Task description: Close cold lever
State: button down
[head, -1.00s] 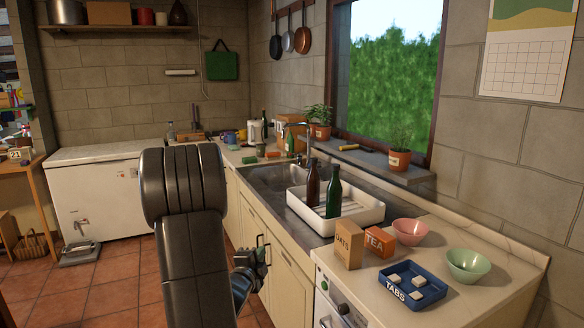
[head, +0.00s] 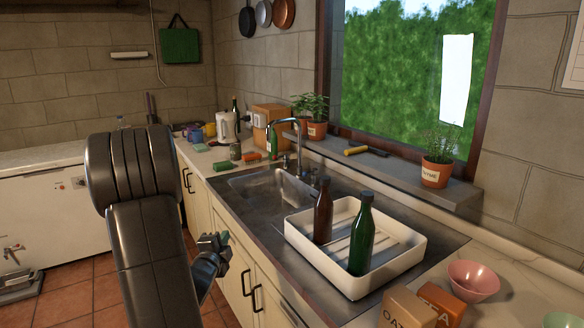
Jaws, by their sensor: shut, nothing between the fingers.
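The sink tap (head: 297,150) rises at the back edge of the steel sink (head: 262,190), with a curved metal spout. A small lever-like part (head: 324,184) shows at the right of its base; whether it is the cold lever, and how it is turned, is too small to tell. I cannot see running water. My gripper (head: 222,240) is shut and empty, low in front of the cupboard doors, below the counter edge and well apart from the tap. My dark arm hides part of the cupboards and floor.
A white drying tray (head: 408,258) with a brown bottle (head: 323,210) and a green bottle (head: 362,235) stands in front of the tap, to the right. Potted plants (head: 437,172) line the sill. A pink bowl (head: 472,279) and boxes stand at the near right.

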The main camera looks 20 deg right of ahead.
aim_at(315, 170)
jog(key=i+z, duration=0.15)
jog(key=i, duration=0.3)
jog(key=i+j+z, duration=0.15)
jog(key=i, duration=0.35)
jog(key=i+j+z, duration=0.15)
jog(key=i, duration=0.3)
jog(key=z, duration=0.7)
